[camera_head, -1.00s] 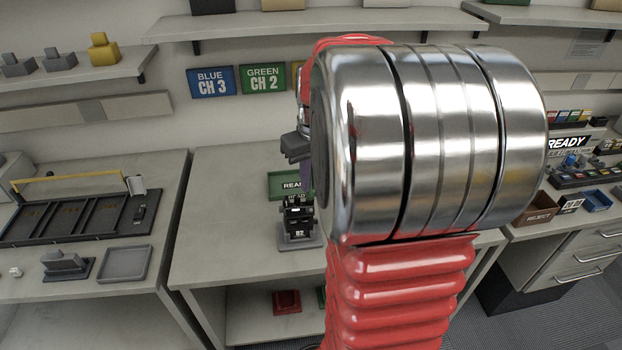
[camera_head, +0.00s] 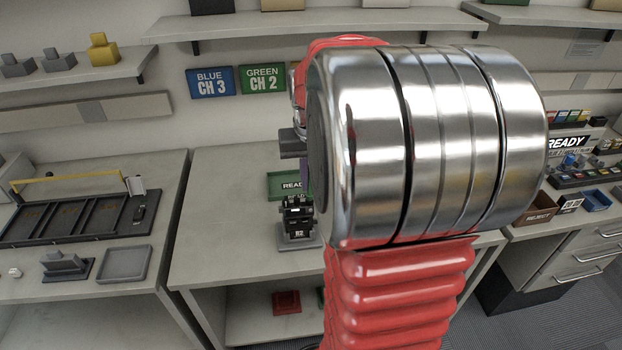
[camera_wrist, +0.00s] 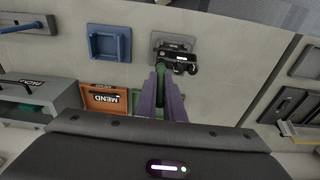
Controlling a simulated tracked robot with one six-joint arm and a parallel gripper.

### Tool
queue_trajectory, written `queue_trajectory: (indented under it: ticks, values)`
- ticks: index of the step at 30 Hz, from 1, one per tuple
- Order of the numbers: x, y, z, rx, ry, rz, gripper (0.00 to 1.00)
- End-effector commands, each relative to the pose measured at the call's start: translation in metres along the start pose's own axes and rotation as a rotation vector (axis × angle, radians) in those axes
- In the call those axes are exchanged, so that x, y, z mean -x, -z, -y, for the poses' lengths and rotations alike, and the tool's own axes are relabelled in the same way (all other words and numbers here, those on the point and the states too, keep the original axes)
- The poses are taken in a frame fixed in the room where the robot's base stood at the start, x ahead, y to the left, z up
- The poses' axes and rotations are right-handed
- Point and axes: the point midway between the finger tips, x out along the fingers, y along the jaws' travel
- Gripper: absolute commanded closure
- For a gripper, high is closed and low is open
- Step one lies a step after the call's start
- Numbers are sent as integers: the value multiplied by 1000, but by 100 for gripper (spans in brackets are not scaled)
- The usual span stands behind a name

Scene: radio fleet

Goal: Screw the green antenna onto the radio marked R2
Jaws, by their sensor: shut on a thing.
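The black radio marked R2 (camera_head: 299,215) stands upright in a grey holder (camera_head: 298,241) on the middle bench. It also shows in the wrist view (camera_wrist: 176,62), just beyond my fingertips. My gripper (camera_wrist: 163,82), with purple fingers, is shut on the green antenna (camera_wrist: 160,76), of which only a little shows between the fingers. The antenna looks close to the radio's top, but I cannot tell whether they touch. In the head view my arm hides most of the gripper, and the antenna is not visible there.
A green READY tray (camera_head: 281,184) lies behind the radio. The wrist view shows a blue tray (camera_wrist: 93,42) and an orange MEND tray (camera_wrist: 92,91) to the left. A rack (camera_head: 70,222) and a grey tray (camera_head: 125,264) sit on the left bench.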

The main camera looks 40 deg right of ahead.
Motion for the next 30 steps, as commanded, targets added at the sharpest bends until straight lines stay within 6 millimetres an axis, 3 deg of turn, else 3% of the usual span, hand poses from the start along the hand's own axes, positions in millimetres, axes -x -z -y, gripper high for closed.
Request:
queue_trajectory:
  ticks: [19, 28, 29, 30]
  values:
    - [0, 0, -1, -363, -44, 0, 100]
    - [0, 0, -1, -396, -48, 0, 100]
    - [0, 0, -1, -396, -48, 0, 90]
    - [0, 0, -1, -396, -48, 0, 88]
